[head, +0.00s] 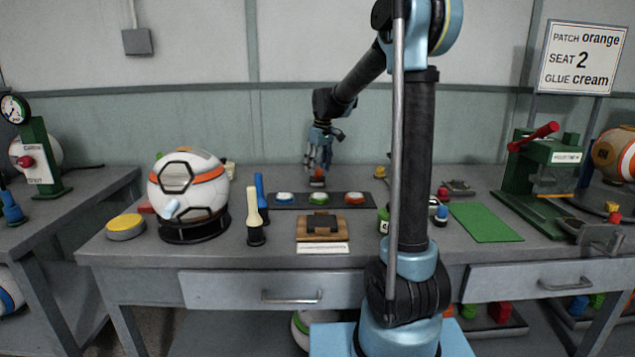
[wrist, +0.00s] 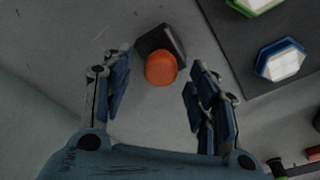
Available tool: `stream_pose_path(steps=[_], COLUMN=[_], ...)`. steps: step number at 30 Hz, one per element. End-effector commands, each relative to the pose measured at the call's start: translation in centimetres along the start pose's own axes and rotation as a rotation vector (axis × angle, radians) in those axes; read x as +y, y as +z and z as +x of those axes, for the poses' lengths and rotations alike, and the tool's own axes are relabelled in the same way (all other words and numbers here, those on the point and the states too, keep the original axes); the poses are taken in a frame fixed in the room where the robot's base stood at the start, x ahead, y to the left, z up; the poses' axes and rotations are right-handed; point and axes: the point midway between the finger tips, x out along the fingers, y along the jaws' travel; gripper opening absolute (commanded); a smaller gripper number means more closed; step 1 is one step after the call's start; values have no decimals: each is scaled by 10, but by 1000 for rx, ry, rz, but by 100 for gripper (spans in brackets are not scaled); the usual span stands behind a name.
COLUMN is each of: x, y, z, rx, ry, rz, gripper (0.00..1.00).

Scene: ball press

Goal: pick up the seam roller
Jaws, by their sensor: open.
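A small dark block with a rounded orange top (wrist: 161,68) lies on the grey bench in the wrist view. It looks like the seam roller, but its roller part cannot be made out. In the head view its orange part (head: 318,181) shows just below my gripper (head: 320,165), at the back of the bench. My gripper is open, pointing down. In the wrist view its two blue fingers (wrist: 160,76) stand apart on either side of the orange top, with gaps and nothing held.
A dark strip (head: 338,207) with several coloured patches lies just in front. A blue bottle (head: 261,196) and a cream bottle (head: 255,214) stand left, beside the ball (head: 200,196) on its black stand. A wooden block (head: 338,233) sits at the front. A green mat (head: 485,222) lies right.

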Motion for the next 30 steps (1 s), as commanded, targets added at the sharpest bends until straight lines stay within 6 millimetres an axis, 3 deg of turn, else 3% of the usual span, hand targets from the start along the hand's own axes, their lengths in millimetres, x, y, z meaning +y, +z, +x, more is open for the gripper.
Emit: stream_pose_path(steps=[6, 14, 21, 30], x=[0, 0, 0, 0], y=[0, 0, 0, 0], z=[21, 23, 23, 22], rx=[0, 0, 0, 0], ry=[0, 0, 0, 0], rz=[0, 0, 0, 0], gripper=[54, 54, 0, 0])
